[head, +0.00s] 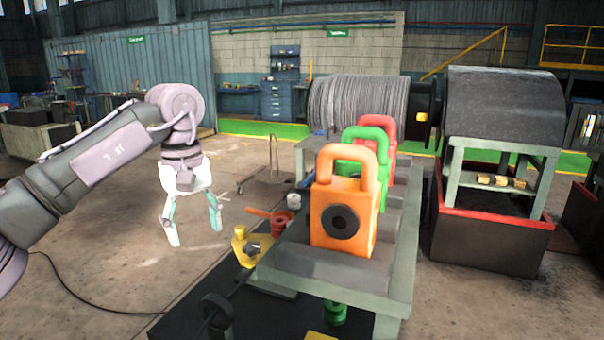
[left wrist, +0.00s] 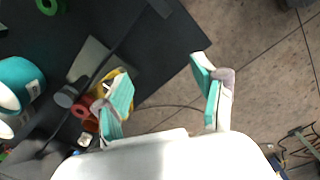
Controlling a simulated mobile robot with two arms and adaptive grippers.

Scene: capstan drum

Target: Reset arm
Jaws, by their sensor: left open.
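My left gripper (head: 195,236) hangs from my left arm over the bare floor, left of the work table. Its two teal-lined fingers are spread and nothing is between them. It also shows in the left wrist view (left wrist: 163,98), open and empty, near the edge of a dark mat. My right gripper is in neither view.
Orange (head: 343,200), green and red (head: 383,135) padlock-shaped blocks stand in a row on the table (head: 402,250). Red and yellow (head: 252,248) fittings lie near its left edge. A rope-wound drum (head: 358,103) stands behind. Floor left of the table is mostly clear.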

